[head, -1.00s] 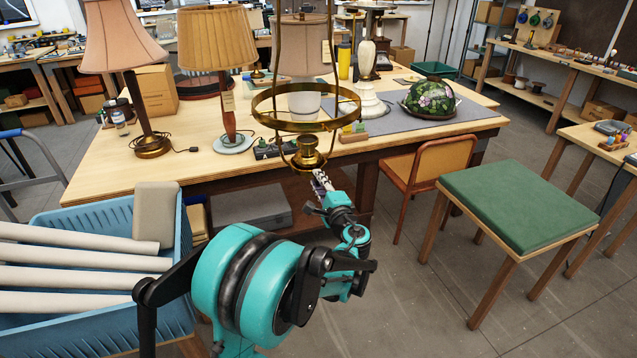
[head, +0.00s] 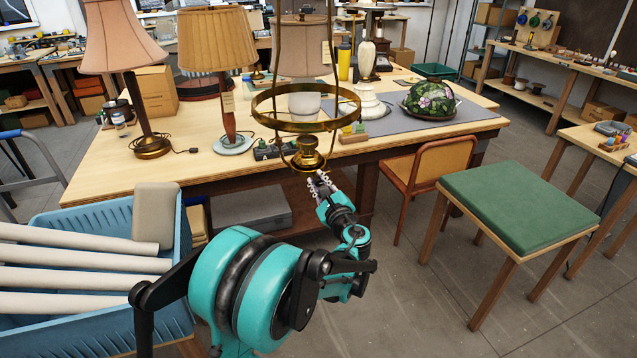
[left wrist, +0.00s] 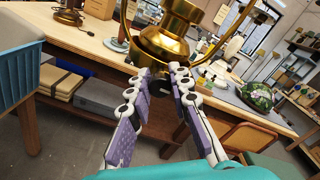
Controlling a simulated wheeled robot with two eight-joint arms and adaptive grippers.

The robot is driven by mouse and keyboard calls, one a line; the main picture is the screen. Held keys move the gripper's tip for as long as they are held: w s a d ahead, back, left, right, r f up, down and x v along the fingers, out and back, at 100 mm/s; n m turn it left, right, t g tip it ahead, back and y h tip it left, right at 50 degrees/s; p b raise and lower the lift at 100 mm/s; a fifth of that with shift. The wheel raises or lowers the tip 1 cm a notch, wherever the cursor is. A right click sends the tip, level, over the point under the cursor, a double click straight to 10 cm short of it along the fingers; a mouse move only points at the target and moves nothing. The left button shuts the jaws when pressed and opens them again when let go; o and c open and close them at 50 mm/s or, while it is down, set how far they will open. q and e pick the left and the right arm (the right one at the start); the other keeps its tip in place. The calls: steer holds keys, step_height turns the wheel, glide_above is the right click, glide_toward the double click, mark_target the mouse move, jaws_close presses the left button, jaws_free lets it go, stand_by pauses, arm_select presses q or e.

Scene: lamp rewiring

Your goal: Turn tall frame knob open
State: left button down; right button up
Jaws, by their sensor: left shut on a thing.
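The tall brass frame (head: 265,118) hangs in the middle of the head view, with a wide ring and a brass burner (head: 307,153) low inside it. The burner also shows large at the top of the left wrist view (left wrist: 165,42). My left gripper (head: 319,181) is just below and right of the burner in the head view. In the left wrist view its two purple-padded fingers (left wrist: 162,78) close in under the burner on a small dark knob, which the fingertips mostly hide. My right gripper is out of view.
A wooden table (head: 130,180) behind the frame holds a pleated lamp (head: 218,40), a pink-shaded lamp (head: 120,35) and a floral dome (head: 430,97). A blue crate (head: 80,215) of pale tubes stands left. An orange chair (head: 445,160) and green-topped stool (head: 515,205) stand right.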

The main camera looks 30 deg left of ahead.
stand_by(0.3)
arm_select(q)
steer(key=c, duration=1.4)
jaws_free()
steer(key=shift+o, duration=0.2)
steer(key=shift+d, duration=0.1)
steer(key=v, duration=1.2)
